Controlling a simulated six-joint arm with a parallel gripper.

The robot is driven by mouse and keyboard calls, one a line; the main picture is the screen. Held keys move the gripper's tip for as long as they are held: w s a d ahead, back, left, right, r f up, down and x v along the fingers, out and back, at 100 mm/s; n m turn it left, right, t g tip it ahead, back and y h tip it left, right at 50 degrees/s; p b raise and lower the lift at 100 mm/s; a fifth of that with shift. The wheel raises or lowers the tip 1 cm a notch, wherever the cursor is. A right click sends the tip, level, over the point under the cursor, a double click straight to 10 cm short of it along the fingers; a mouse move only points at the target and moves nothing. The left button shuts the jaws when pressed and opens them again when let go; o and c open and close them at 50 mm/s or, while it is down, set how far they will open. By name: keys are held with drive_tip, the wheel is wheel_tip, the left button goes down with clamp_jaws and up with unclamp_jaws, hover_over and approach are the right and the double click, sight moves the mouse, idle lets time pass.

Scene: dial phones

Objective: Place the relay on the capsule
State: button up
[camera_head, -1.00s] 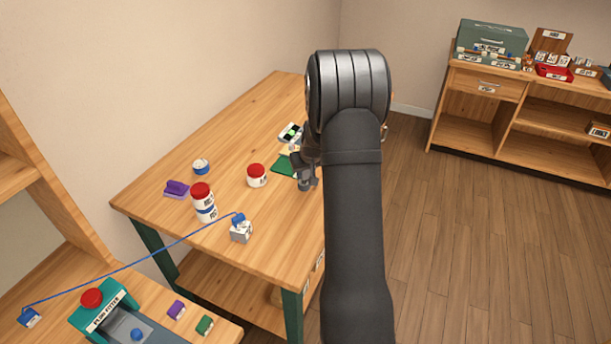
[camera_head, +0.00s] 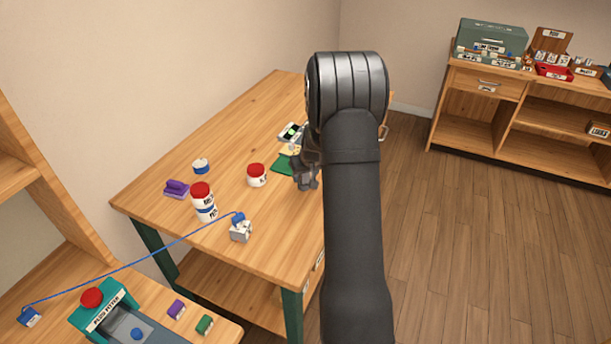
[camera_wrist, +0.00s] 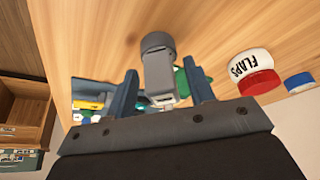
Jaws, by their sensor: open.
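My gripper (camera_wrist: 163,92) is open; its two fingers stand apart on either side of a grey cylindrical object (camera_wrist: 158,65) with a darker round end. I cannot tell whether the fingers touch it. In the head view my gripper (camera_head: 306,178) is over the right side of the table, partly hidden by my arm. No readable label marks the relay or the capsule, so I cannot tell which things they are. A grey block with a blue top (camera_head: 240,230) and a blue cable sits near the table's front.
A teal fixture with a red button (camera_head: 91,298) stands at lower left.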

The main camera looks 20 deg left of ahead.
drive_tip(key=v, duration=1.1)
drive_tip(key=shift+r, duration=0.3)
drive_tip(key=shift+d, duration=0.1)
drive_tip(key=x, duration=1.2)
drive_tip(key=shift+f, duration=0.1)
wheel_tip(320, 180, up, 3)
drive_tip(key=shift+s+f, duration=0.1)
drive_tip(key=shift+r, duration=0.65)
